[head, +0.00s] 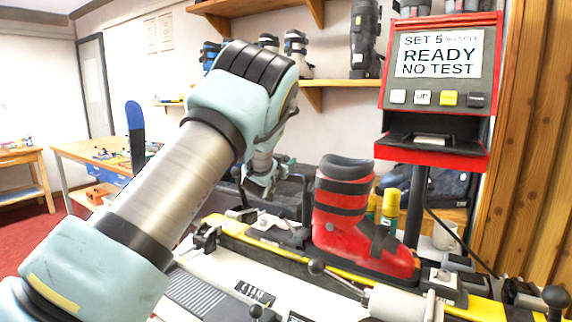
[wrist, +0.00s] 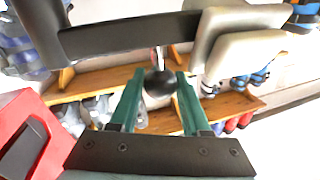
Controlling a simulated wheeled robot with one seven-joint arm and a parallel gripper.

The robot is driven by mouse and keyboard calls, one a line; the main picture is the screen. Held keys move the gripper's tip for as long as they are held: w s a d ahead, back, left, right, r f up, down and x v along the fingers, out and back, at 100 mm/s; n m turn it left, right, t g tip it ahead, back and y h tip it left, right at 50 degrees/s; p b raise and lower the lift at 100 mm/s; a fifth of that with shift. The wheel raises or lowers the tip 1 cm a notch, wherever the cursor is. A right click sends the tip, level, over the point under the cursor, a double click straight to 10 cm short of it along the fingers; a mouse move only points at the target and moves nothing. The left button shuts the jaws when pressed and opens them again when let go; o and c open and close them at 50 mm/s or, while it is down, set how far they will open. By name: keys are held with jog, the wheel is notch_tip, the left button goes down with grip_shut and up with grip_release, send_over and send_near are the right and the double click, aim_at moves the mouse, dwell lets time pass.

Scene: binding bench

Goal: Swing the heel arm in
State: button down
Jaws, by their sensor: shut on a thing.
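My gripper (wrist: 158,92) shows two green fingers in the wrist view, shut on a black ball knob (wrist: 159,83). The knob is on a thin metal stem below a dark bar (wrist: 130,36), which looks like the heel arm. Grey padded blocks (wrist: 245,45) sit at the bar's right end. In the head view my gripper (head: 262,180) is low behind the bench's left part, its fingertips hard to make out. The red ski boot (head: 345,215) stands upright on the bench fixture, with a dark upright (head: 306,200) close by its left side.
The test machine's display (head: 439,55) reads "SET 5", "READY", "NO TEST". A lever with a black knob (head: 316,267) stands in front of the boot. Shelves with boots (head: 350,83) line the wall. A wooden table (head: 85,150) is at left.

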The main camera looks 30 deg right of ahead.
jog(key=n+t+y+b, duration=0.1)
jog(key=b, duration=0.1)
jog(key=s+a+n+t+y+b, duration=0.1)
jog(key=shift+f+b, duration=0.2)
jog(key=shift+b, duration=0.2)
jog(key=shift+s+a+r+n+t+y+b, duration=0.1)
jog(key=shift+s+a+n+t+y+b, duration=0.2)
jog(key=shift+n+t+y, duration=0.35)
jog(key=shift+s+a+r+n+t+y+b, duration=0.15)
jog(key=shift+a+n+t+y+b, duration=0.15)
jog(key=shift+y, duration=0.55)
jog(key=shift+c, duration=1.9)
grip_release()
jog(key=b+v, duration=0.3)
jog(key=v, duration=0.8)
